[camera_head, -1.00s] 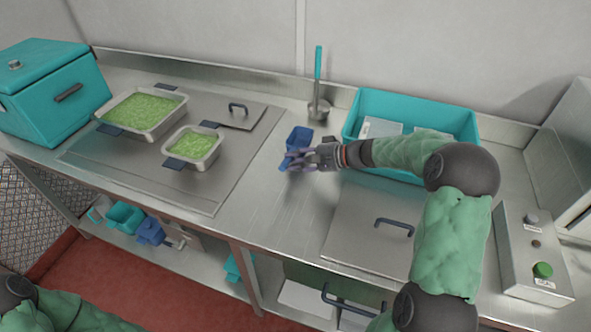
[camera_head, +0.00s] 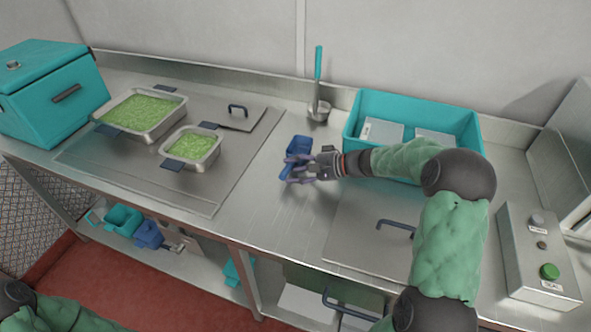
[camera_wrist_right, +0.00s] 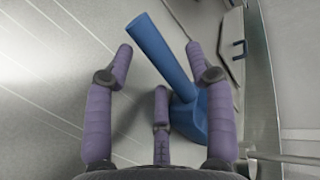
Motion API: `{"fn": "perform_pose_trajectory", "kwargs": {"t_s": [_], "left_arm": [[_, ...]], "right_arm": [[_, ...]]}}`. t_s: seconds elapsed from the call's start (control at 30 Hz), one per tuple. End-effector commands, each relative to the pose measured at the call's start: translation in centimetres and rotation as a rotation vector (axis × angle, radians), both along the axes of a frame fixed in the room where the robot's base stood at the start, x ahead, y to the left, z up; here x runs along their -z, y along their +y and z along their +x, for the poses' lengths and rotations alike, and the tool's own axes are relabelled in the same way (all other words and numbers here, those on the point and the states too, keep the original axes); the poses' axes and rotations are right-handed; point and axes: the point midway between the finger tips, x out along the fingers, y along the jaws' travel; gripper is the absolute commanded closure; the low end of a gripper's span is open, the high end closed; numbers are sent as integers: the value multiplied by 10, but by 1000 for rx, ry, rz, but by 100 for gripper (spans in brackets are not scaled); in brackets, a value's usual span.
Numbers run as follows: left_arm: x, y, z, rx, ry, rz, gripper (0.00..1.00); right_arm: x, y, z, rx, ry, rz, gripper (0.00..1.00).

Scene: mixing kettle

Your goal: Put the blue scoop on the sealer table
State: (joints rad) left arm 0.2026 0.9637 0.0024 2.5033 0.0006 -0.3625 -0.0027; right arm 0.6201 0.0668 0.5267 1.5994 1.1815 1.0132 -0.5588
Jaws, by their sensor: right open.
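The blue scoop (camera_head: 298,145) lies on the steel counter in the middle of the head view, its handle toward the front. My right gripper (camera_head: 297,168) is open, with its fingers at the scoop's handle. In the right wrist view, the scoop's handle (camera_wrist_right: 158,55) rises between the spread purple fingers of the gripper (camera_wrist_right: 163,85), and the scoop's bowl is partly hidden behind a finger. I cannot tell whether any finger touches the handle. At the lower left of the head view only part of my left arm shows; its gripper is out of view.
A teal bin (camera_head: 412,103) with white packets stands behind my right arm. A ladle (camera_head: 318,90) rests in a holder behind the scoop. Green-filled pans (camera_head: 190,147) sit to the left. A control box with a green button (camera_head: 549,271) is at right.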

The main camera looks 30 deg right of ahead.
Motion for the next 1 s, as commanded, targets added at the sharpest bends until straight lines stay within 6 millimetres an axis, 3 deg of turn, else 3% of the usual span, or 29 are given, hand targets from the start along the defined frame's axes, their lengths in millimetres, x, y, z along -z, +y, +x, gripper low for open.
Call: {"fn": "perform_pose_trajectory", "kwargs": {"t_s": [0.17, 0.7, 1.0], "left_arm": [[-6, 0, 0, 0, 0, 0, 56], [-36, 0, 0, 0, 0, 0, 56], [-40, 0, 0, 0, 0, 0, 56]], "right_arm": [[-6, -3, -2, 2, 0, -1, 45], [-42, -68, -66, 4, -1, -1, 45], [-47, -80, -79, 1, 0, 0, 45]]}}
